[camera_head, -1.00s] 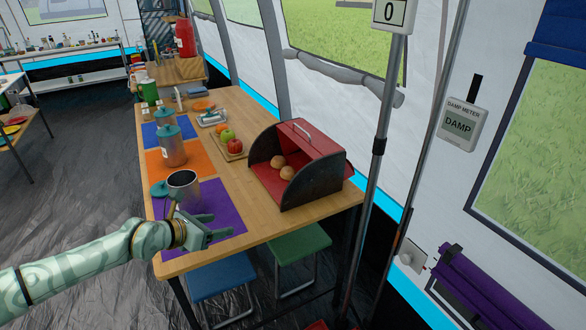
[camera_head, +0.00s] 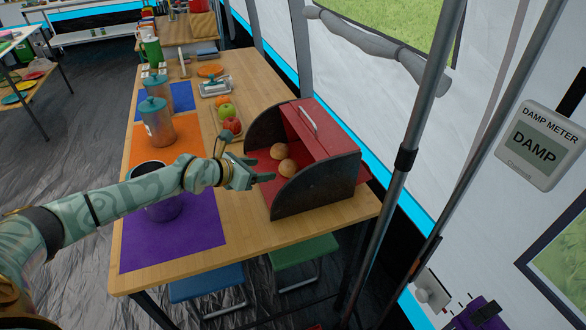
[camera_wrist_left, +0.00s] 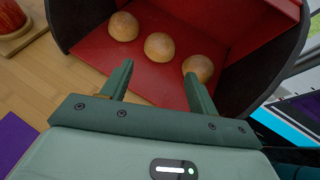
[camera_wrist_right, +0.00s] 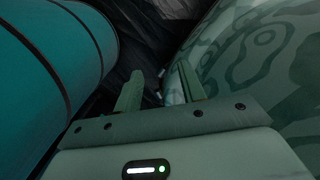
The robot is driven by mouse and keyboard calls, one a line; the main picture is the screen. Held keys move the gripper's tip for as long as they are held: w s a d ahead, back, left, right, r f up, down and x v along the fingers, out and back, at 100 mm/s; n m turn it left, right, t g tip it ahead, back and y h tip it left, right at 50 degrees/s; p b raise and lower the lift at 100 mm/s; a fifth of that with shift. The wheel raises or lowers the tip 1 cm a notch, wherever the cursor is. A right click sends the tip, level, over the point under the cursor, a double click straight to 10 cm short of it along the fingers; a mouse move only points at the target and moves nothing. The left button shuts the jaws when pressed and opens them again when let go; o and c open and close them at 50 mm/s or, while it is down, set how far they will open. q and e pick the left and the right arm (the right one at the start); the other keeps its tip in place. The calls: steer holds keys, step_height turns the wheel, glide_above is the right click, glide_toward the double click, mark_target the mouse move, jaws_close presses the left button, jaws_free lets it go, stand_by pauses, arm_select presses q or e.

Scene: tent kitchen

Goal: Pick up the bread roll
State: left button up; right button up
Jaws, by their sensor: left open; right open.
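Two round brown bread rolls show in the head view, a far roll (camera_head: 278,151) and a near roll (camera_head: 287,168), inside the open red and black bread bin (camera_head: 318,192). The left wrist view shows three rolls in a row on the bin's red floor: a left roll (camera_wrist_left: 123,26), a middle roll (camera_wrist_left: 159,46) and a right roll (camera_wrist_left: 198,68). My left gripper (camera_head: 262,176) is open and empty at the bin's open front. In the left wrist view its fingers (camera_wrist_left: 160,82) point at the rolls, the right fingertip overlapping the right roll's lower edge. My right gripper (camera_wrist_right: 162,90) is open and empty, away from the table.
Canisters (camera_head: 158,125) and coloured mats (camera_head: 200,238) line the table's left side. A dark pot (camera_head: 165,207) is partly behind my left arm. A metal pole (camera_head: 400,180) stands right of the table.

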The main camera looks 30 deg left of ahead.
mark_target(282, 170)
arm_select(q)
steer(key=b+x, duration=0.1)
steer(key=x, duration=0.2)
steer(key=b+x, duration=0.1)
steer(key=x, duration=0.1)
steer(key=shift+w+f, duration=0.25)
steer(key=shift+f, duration=0.2)
steer(key=shift+w+d, duration=0.15)
steer(key=shift+w, duration=0.05)
steer(key=shift+w+f+b, duration=0.15)
steer(key=shift+w+b, duration=0.05)
steer(key=shift+b, duration=0.3)
steer(key=b+x, duration=0.3)
steer(key=x, duration=0.1)
steer(key=shift+s+d+f, duration=0.1)
steer(key=shift+f, duration=0.2)
steer(key=shift+w, duration=0.3)
steer(key=shift+r, duration=0.25)
steer(key=c, duration=0.6)
arm_select(e)
steer(key=shift+g, duration=0.3)
steer(key=f, duration=0.4)
steer(key=d+f, duration=0.1)
steer(key=shift+s+f, duration=0.35)
steer(key=shift+f, duration=0.05)
